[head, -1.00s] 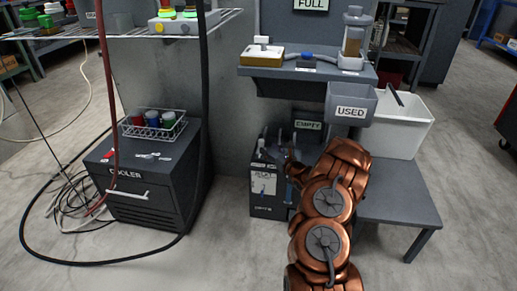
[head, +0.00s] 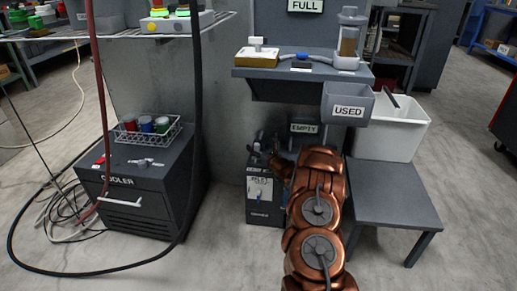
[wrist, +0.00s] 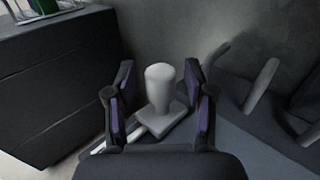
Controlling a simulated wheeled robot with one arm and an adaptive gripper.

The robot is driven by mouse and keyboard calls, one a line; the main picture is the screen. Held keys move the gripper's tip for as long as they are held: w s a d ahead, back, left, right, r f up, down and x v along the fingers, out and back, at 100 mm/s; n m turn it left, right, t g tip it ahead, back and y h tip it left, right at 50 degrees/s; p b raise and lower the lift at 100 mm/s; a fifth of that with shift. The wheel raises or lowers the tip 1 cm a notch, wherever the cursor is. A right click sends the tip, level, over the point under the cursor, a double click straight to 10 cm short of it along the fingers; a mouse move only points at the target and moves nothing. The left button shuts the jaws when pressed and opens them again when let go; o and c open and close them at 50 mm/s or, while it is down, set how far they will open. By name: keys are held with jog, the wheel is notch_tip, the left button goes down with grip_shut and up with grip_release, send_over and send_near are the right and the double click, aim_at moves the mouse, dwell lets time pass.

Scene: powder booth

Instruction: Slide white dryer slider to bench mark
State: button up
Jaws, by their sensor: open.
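A pale white-grey knob (wrist: 160,86) stands upright on a small square base in the wrist view and looks like the dryer slider. My gripper (wrist: 161,100) is open, with a dark finger on each side of the knob. Gaps show between both fingers and the knob. In the head view my gripper (head: 283,165) is small and dark, over a low black box (head: 262,205) with a white label, likely the dryer. My arm hides much of the box top there, and the knob cannot be made out. I cannot pick out the bench mark.
The black cooler (head: 140,190) with a wire basket of jars stands to the left. A shelf (head: 300,72) overhangs behind the gripper, with a grey USED bin (head: 348,112). A grey bench (head: 393,195) is at right. Pale upright handles (wrist: 262,84) rise right of the knob.

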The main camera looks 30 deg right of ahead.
grip_shut()
dwell(0.5)
